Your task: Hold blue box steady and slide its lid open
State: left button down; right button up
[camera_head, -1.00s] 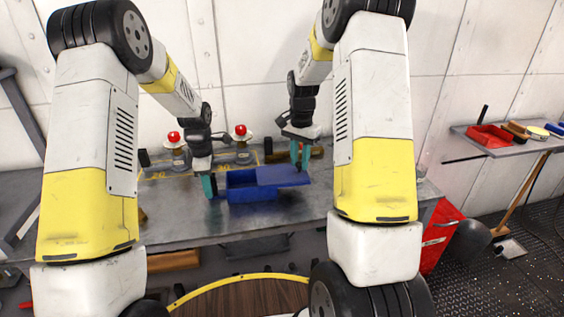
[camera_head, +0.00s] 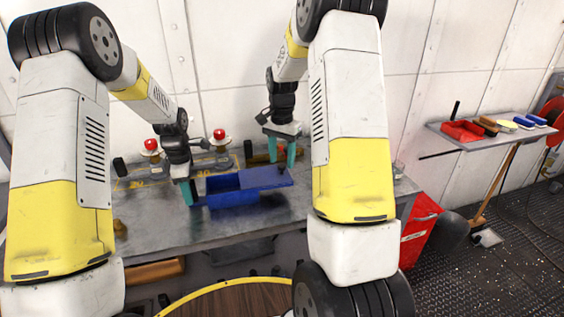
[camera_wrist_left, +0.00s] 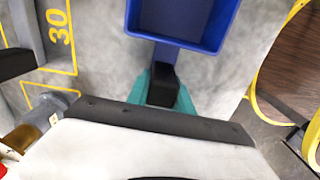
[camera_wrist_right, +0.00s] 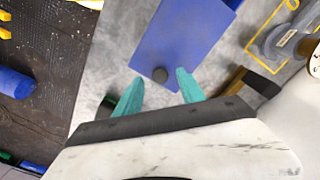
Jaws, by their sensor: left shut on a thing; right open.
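The blue box (camera_head: 232,199) stands on the grey workbench, its left part open and empty inside. Its blue lid (camera_head: 262,178) is slid to the right and overhangs the box's right end. My left gripper (camera_head: 188,192) is shut on the box's handle at the left end; in the left wrist view the handle (camera_wrist_left: 164,86) has a black end between the fingers. My right gripper (camera_head: 281,158) is open above the lid's right end.
Red-topped fixtures (camera_head: 219,140) stand behind the box on the workbench (camera_head: 150,228). A side shelf (camera_head: 470,140) at right holds a red tray and several small items. A red cabinet (camera_head: 420,230) stands below. Bare bench lies in front of the box.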

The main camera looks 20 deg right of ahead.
notch_tip(320, 180, up, 10)
jog(key=shift+r, duration=0.2)
dwell(0.3)
pick_arm(q)
jog(key=c, duration=1)
grip_release()
jog(key=shift+c, duration=0.2)
